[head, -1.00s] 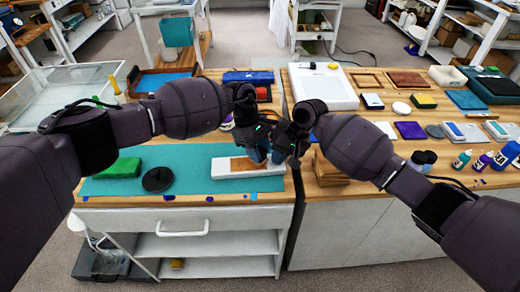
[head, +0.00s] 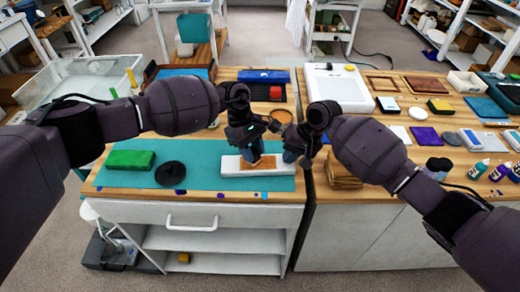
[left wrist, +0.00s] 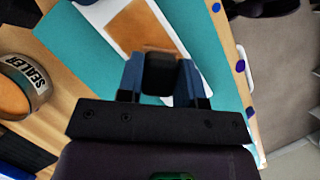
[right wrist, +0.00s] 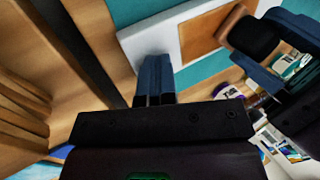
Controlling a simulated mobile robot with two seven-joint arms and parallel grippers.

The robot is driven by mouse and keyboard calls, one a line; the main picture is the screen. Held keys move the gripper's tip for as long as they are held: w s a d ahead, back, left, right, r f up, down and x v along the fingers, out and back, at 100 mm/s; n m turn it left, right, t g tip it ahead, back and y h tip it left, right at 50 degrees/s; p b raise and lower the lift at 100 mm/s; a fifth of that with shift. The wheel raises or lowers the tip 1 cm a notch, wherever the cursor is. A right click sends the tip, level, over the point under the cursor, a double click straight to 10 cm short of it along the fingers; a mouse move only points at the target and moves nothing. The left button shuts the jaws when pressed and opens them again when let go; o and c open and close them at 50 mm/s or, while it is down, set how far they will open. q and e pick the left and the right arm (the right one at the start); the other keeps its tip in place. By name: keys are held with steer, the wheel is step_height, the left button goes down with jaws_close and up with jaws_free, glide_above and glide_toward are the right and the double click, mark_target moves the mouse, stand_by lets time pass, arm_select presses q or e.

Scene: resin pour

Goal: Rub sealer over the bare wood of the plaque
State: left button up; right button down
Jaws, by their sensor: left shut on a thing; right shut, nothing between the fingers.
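The plaque's brown wood panel (head: 266,166) lies on a white board (head: 231,168) on the teal mat. My left gripper (head: 253,157) is shut on a black pad, low over the wood; the pad (left wrist: 160,73) shows between the blue fingers in the left wrist view. The pad (right wrist: 253,38) is at the wood's edge in the right wrist view; I cannot tell whether it touches. My right gripper (head: 290,157) is shut and empty over the board's right end. An open tin labelled SEALER (left wrist: 27,84) stands behind the grippers; it shows partly in the head view (head: 281,116).
A green block (head: 130,160) and a black disc (head: 170,174) lie on the teal mat (head: 205,155) at left. A stack of wood pieces (head: 341,172) stands just right of my right gripper. Bottles and coloured blocks fill the right counter.

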arm_select(q)
steer(key=shift+a, duration=0.55)
steer(key=shift+a, duration=0.15)
steer(key=shift+a+f, duration=0.15)
steer(key=shift+a, duration=1.6)
